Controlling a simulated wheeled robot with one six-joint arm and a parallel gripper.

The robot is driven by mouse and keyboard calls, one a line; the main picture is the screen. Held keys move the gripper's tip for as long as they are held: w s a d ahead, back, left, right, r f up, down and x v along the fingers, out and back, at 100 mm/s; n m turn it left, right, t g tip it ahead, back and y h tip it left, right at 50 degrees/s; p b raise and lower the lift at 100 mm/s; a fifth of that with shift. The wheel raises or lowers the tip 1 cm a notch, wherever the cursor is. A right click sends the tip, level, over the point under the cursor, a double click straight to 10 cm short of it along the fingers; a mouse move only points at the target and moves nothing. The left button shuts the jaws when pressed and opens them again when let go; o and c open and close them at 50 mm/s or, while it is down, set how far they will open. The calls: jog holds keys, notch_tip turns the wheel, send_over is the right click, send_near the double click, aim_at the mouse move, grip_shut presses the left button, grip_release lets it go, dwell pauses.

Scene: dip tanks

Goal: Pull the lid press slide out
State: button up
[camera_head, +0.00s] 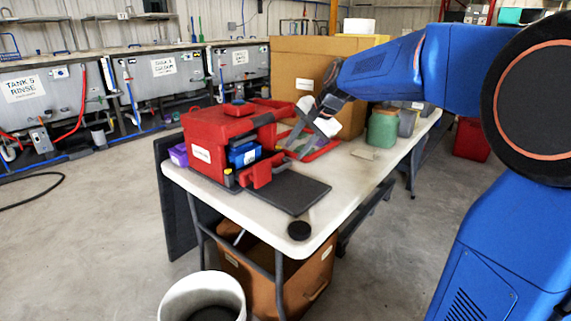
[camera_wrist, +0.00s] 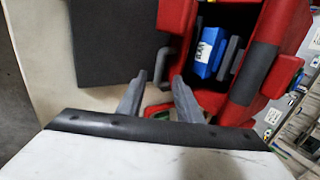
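The red lid press (camera_head: 204,142) stands on the white table, with a blue labelled block (camera_head: 243,155) in its open side. A red slide piece (camera_head: 262,174) sticks out at its front, low beside the black mat. In the wrist view this red slide (camera_wrist: 178,20) shows at the top, with a grey bar handle (camera_wrist: 162,65) on it. The blue block (camera_wrist: 208,52) lies inside the press. My gripper (camera_wrist: 158,77) is open and empty. The handle's end appears between its fingertips; whether they are level with it I cannot tell. In the head view my gripper (camera_head: 290,145) hangs right of the press.
A flat black mat (camera_head: 290,190) lies in front of the press, with a black disc (camera_head: 299,230) near the table corner. Behind my gripper are a red tray (camera_head: 318,150), a large cardboard box (camera_head: 298,62) and a green jar (camera_head: 382,129).

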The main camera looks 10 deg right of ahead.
aim_at(282, 167)
jog(key=x, duration=0.9)
grip_shut()
